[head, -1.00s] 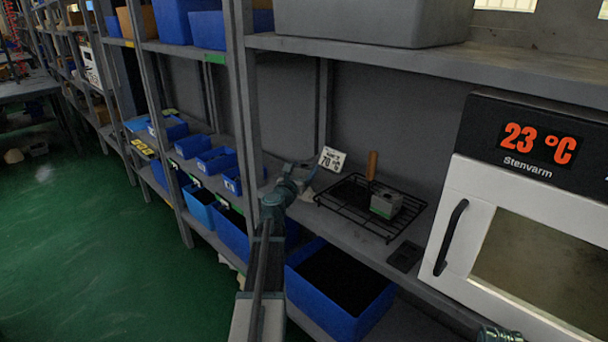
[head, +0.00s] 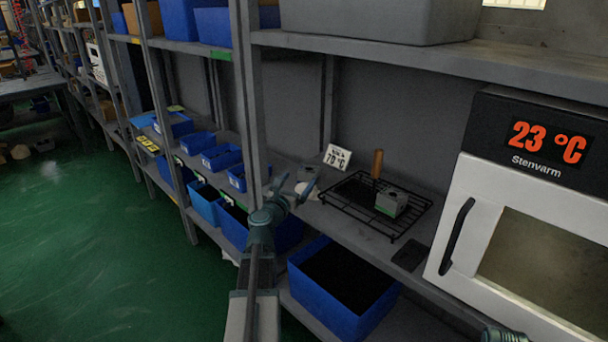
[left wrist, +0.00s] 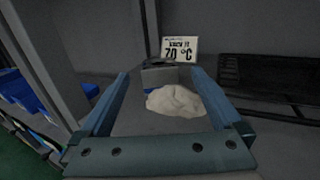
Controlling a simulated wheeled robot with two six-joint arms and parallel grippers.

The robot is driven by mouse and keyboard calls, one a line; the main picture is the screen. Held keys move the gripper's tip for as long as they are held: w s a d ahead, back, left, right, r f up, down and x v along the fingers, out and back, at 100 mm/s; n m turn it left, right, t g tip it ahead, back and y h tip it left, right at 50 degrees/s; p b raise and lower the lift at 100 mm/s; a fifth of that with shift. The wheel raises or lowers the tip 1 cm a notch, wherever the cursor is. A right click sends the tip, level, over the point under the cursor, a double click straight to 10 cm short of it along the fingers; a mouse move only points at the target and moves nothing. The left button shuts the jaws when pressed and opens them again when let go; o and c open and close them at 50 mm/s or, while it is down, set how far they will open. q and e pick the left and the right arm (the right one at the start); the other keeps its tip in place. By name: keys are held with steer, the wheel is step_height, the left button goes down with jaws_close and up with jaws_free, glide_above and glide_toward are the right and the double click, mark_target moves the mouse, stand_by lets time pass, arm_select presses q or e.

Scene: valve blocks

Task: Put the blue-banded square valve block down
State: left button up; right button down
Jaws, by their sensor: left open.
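The blue-banded square valve block (left wrist: 158,74) is grey and rests on the shelf in front of the temperature card, beyond a crumpled pale cloth (left wrist: 175,101). A little blue shows low on its side; the cloth hides part of it. In the head view the block (head: 308,172) is small and partly behind my gripper. My left gripper (head: 296,188) is open and empty, with its fingers spread and pointing toward the block and cloth. The block stands beyond the fingertips, apart from them as far as I can tell.
The card (head: 337,157) reads 70 °C. A white oven (head: 540,230) shows 23 °C. A blue bin (head: 345,290) sits below; a shelf post (head: 246,110) stands left.

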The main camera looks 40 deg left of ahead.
arm_select(q)
steer(key=shift+v, duration=1.35)
